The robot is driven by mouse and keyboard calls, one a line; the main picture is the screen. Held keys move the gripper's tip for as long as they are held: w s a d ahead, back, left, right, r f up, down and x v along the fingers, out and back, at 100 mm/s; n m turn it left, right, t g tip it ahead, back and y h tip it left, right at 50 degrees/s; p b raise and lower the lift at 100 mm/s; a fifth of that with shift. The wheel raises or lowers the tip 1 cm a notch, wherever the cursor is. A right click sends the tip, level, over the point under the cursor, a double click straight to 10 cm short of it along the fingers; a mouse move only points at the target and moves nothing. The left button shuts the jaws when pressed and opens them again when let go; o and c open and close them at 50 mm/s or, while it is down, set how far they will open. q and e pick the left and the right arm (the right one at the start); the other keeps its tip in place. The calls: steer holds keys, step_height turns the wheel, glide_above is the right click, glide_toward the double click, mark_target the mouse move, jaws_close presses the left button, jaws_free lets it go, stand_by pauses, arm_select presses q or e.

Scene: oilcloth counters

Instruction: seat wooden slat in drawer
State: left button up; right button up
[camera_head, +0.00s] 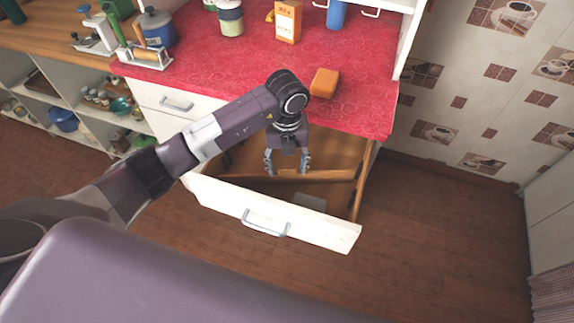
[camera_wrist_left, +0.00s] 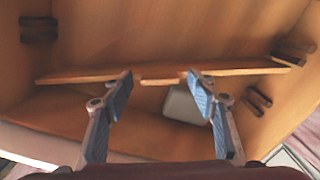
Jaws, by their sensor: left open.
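The drawer (camera_head: 278,222) is pulled out below the red counter, with a white front and wooden inside. The wooden slat (camera_head: 325,175) spans its width; in the left wrist view the slat (camera_wrist_left: 70,76) runs side to side across the drawer. Dark holders show on the left wall (camera_wrist_left: 38,30) and right wall (camera_wrist_left: 258,100); whether the slat's ends sit in any is unclear. My left gripper (camera_head: 287,172) points down into the drawer, open, its fingertips (camera_wrist_left: 160,76) apart at the slat's middle. Contact with the slat cannot be told. My right gripper is not in view.
A pale grey block (camera_wrist_left: 183,104) lies in the drawer near the front. An orange block (camera_head: 324,82) lies near the counter (camera_head: 360,113) edge above. A carton (camera_head: 288,20), jar (camera_head: 230,18) and blue pot (camera_head: 158,28) stand farther back. The floor at right is clear.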

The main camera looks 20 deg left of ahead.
arm_select(q)
steer(key=shift+r, duration=0.3)
step_height(320, 180, up, 12)
steer(key=b, duration=0.2)
steer(key=shift+f, duration=0.15)
stand_by(0.3)
